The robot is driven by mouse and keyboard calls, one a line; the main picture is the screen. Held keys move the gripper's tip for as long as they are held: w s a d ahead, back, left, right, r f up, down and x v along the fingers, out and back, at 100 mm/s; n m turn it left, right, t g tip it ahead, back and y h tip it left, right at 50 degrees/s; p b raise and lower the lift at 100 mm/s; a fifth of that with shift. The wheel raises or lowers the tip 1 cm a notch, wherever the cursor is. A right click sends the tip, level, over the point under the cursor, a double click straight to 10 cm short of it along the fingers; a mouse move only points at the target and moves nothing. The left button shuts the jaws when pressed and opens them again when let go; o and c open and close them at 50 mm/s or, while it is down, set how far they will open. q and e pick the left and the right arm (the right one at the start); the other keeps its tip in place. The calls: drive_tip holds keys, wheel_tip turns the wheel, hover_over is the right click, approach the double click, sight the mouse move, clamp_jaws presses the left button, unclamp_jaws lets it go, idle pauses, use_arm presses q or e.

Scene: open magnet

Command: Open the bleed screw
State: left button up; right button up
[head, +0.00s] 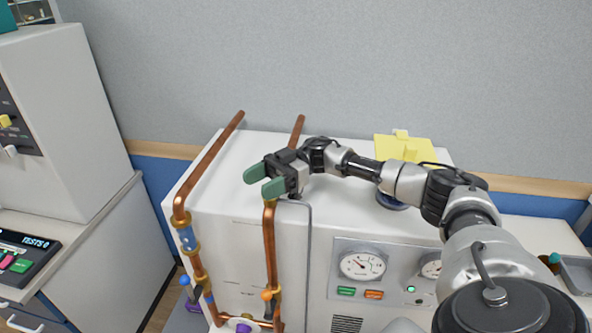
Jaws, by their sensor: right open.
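My right gripper (264,181) is open and empty, its two green fingers pointing left above the front edge of a white cabinet (240,250). It hangs over the top of the right copper pipe (270,245) and hides part of it; I cannot tell whether they touch. A left copper pipe (203,165) bends down the cabinet's front left and carries a blue-banded fitting (187,238). I cannot tell which part is the bleed screw. My left gripper is out of view.
A gauge (362,264) and buttons are on the cabinet's front panel. A yellow object (405,147) stands on its top at the back. A thin grey tube (309,240) runs down the front beside the right pipe. A grey machine (60,110) stands at left.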

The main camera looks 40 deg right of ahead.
wheel_tip(320, 180, up, 2)
drive_tip(key=shift+b, duration=0.35)
drive_tip(key=s+d+r+b, duration=0.3)
drive_tip(key=s+d+r, duration=0.2)
drive_tip(key=s, duration=0.5)
drive_tip(key=shift+s+d+r, duration=0.15)
drive_tip(key=shift+d+r, duration=0.15)
drive_tip(key=shift+r, duration=0.7)
